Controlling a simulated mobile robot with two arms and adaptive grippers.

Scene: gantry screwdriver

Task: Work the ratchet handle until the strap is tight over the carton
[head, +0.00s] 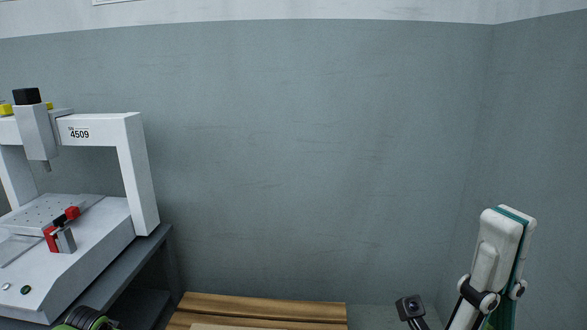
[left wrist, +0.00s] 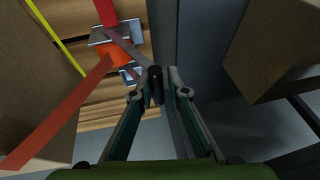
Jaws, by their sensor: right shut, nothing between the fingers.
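In the left wrist view an orange strap (left wrist: 62,112) runs over a brown carton (left wrist: 42,60). The ratchet (left wrist: 122,38) sits beside the carton with an orange spool of strap and a metal frame. Its handle reaches out to a black grip (left wrist: 155,86) between the fingers of my left gripper (left wrist: 163,76), which looks shut on it; part of the contact is hidden. The carton's strapped top is out of the head view.
A white gantry (head: 140,175) marked 4509 stands on a dark bench (head: 150,250) at the left. Wooden slats (head: 260,310) show at the bottom. Another brown box (left wrist: 275,50) is at the right of the left wrist view. The wall behind is bare.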

